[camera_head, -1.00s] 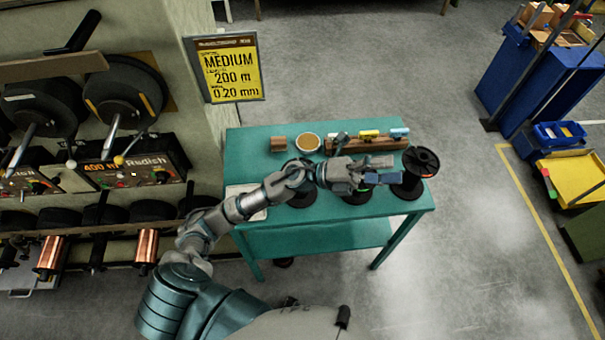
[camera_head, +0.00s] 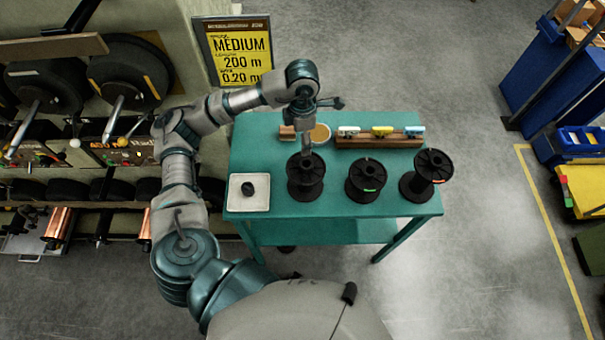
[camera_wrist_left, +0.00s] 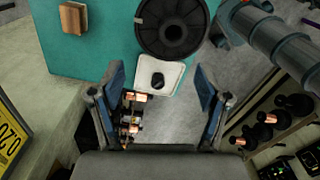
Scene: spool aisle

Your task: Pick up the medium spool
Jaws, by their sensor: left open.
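A yellow sign (camera_head: 240,56) reads MEDIUM, 200 m. My left gripper (camera_head: 307,142) points down just behind or over the left spool. My right gripper is not in view.
The teal table (camera_head: 255,150) also holds a white tray (camera_head: 249,205) with a small black item, a wooden block (camera_head: 287,132), a round dish (camera_head: 320,134) and a wooden rack (camera_head: 380,142) with coloured tags. Machines with reels stand left.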

